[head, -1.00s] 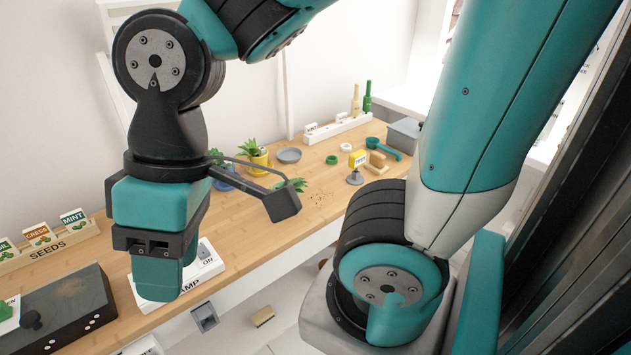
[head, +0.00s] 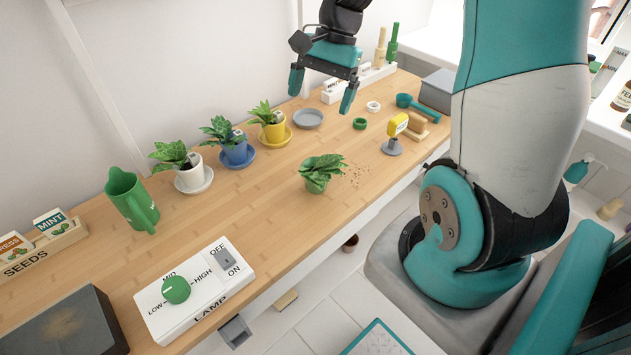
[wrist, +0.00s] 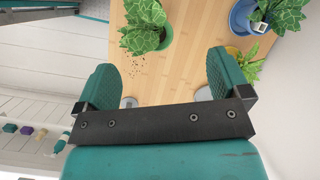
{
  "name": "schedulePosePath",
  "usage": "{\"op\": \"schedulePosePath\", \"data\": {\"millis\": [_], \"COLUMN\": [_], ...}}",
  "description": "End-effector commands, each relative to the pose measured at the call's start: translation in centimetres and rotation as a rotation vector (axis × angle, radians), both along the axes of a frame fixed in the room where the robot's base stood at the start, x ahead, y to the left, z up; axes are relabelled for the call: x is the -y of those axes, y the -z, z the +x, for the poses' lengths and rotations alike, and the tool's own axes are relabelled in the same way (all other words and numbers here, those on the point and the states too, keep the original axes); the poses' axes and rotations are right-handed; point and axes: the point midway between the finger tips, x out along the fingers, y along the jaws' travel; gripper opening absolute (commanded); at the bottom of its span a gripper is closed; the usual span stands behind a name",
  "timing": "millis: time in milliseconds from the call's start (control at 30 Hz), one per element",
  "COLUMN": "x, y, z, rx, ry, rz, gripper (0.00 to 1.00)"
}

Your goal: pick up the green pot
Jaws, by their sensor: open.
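A blue pot (head: 234,152), a yellow pot (head: 274,131) and a white pot (head: 190,175) stand on saucers along the back. A green pitcher (head: 131,200) and a lamp control box (head: 195,290) are at left. Spilled soil (head: 358,174) lies right of the green pot.

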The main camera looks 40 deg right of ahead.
Motion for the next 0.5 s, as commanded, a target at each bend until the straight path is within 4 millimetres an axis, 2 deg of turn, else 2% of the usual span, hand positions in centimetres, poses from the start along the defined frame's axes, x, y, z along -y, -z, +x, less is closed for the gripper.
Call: {"op": "schedulePosePath", "data": {"millis": [33,100,200,367,500], "x": [2.4,4.6,5.9,4.9,3.6], "y": [1.4,2.5,3.6,6.2,9.2], "z": [0.2,0.2,0.2,0.1,0.0], "rx": [-0.047,-0.094,-0.132,-0.143,-0.143], "ry": [0.117,0.24,0.328,0.344,0.341], "rz": [0.008,0.014,0.019,0.02,0.02], "gripper": [0.95,0.95,0.95,0.95,0.95]}}
